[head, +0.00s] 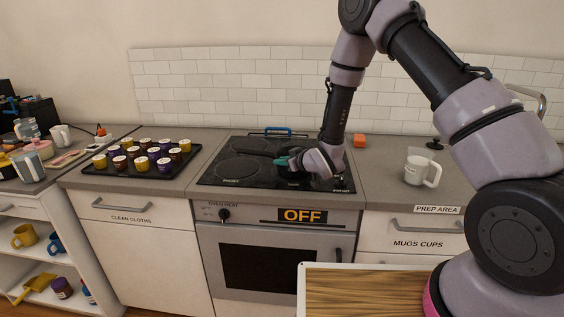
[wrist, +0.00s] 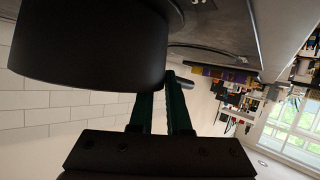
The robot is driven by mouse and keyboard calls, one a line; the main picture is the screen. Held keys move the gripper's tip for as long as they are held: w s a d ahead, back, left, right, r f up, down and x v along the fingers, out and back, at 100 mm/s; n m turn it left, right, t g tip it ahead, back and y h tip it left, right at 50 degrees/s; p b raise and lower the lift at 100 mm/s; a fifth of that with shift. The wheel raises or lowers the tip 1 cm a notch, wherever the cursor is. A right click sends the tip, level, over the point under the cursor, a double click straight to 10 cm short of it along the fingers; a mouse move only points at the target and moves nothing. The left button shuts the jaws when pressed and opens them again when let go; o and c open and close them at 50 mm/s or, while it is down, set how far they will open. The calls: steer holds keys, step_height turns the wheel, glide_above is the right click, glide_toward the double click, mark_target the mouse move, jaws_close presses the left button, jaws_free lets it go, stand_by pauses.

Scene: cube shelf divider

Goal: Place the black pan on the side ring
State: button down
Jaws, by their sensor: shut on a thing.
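The black pan (wrist: 90,48) fills the upper left of the wrist view. Its dark handle (wrist: 186,83) passes between the fingertips of my gripper (wrist: 165,90), which is shut on it. In the head view my gripper (head: 283,161) is low over the middle of the black hob (head: 215,178). A large ring (head: 240,168) shows at the hob's left. Other rings are partly covered, and I cannot tell whether the pan touches the hob.
A dark tray (head: 170,181) of several capped jars is left of the hob. A blue-handled item (head: 278,131) stands at its back edge. The oven sign (head: 302,215) reads OFF.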

steer(key=shift+f, duration=0.1)
steer(key=c, duration=0.9)
jaws_free()
